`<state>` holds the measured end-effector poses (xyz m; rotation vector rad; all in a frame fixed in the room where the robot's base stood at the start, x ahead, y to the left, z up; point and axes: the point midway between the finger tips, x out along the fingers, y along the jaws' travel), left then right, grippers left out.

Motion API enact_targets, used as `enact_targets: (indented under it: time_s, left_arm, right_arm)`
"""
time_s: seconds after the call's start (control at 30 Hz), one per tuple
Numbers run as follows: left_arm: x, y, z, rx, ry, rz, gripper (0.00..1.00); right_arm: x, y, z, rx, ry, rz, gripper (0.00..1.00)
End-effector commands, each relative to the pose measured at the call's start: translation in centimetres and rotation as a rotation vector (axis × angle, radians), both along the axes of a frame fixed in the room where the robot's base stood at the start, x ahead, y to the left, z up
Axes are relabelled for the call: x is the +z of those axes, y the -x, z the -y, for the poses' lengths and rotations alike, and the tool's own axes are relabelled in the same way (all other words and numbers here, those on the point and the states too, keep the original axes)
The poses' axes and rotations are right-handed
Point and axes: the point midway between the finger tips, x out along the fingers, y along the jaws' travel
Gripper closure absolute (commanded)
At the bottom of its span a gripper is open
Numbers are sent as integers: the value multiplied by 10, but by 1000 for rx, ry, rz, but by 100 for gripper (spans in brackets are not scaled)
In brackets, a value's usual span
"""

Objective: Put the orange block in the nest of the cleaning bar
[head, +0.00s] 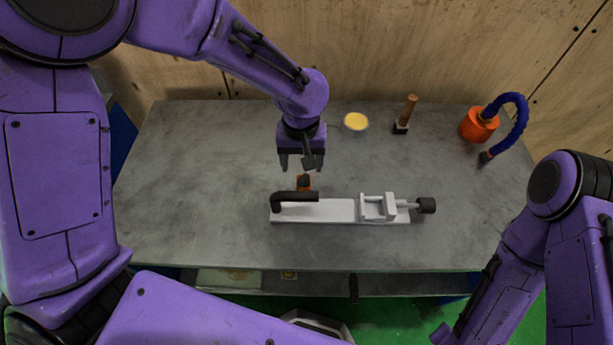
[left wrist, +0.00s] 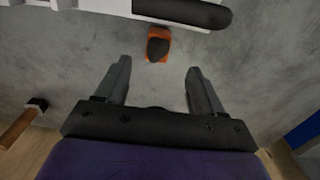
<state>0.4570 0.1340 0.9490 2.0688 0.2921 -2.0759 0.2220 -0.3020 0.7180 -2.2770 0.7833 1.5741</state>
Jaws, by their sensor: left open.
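The orange block (head: 304,183), with a dark grey piece on top, stands on the grey table just behind the white cleaning bar (head: 335,212). It also shows in the left wrist view (left wrist: 158,48), close to the bar's edge; I cannot tell if they touch. A black bent handle (head: 297,196) lies over the bar's left part, and a white frame (head: 378,207) with a dark knob is at its right. Which part is the nest is not clear. My left gripper (head: 301,164) is open and empty above and behind the block, its fingers (left wrist: 159,68) pointing toward it.
Behind stand a round yellow-topped dish (head: 356,121), a brush with a wooden handle (head: 408,110) and an orange pot (head: 478,124) with a blue hose. A wooden wall (head: 400,45) closes the back. The table (head: 180,190) is clear at left.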

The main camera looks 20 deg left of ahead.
Motion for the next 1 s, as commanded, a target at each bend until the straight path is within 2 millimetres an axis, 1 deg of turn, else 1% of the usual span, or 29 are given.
enact_targets:
  time_s: [0.03, 0.17, 0.23, 0.33, 0.4, 0.5, 0.7, 0.77, 0.8, 0.9, 0.93, 0.97, 1.0]
  left_arm:
    - [-9, -1, 0, 1, 0, -4, 32]
    - [-24, -3, 0, 1, 0, -4, 32]
    - [-34, -5, 1, 0, -1, -5, 32]
    - [-53, -8, 2, 0, 0, -7, 32]
    - [-64, -8, 2, 0, -1, -5, 32]
    - [-73, -8, 2, -1, 0, -2, 32]
    - [-73, -8, 2, -1, 0, -1, 32]
    - [-73, -8, 2, -1, 0, -1, 51]
    - [-73, -8, 2, -1, 0, -1, 64]
    - [-73, -8, 2, -1, 0, -1, 92]
    - [-73, -8, 2, 0, 0, -1, 92]
    - [-73, -8, 2, 0, 0, -1, 97]
    - [-73, -8, 2, 0, 0, -1, 97]
  right_arm:
    - [1, 1, 0, 0, 0, -1, 57]
    - [3, 1, 0, 0, 0, -1, 57]
    - [7, 0, 0, 0, 0, -1, 57]
    - [13, 0, 0, 0, 0, 0, 57]
    - [12, 0, 0, 0, 0, 0, 57]
    - [13, 0, 0, 0, 0, 0, 57]
    - [12, 0, 0, 0, -1, -1, 57]
    - [12, 0, 0, 0, -1, -1, 57]
    - [12, 0, 0, 0, -1, -1, 57]
    - [12, 0, 0, 0, -1, -1, 57]
    - [12, 0, 0, 0, 0, 0, 57]
    - [12, 0, 0, 0, 0, 0, 57]
    - [12, 0, 0, 0, 0, 0, 57]
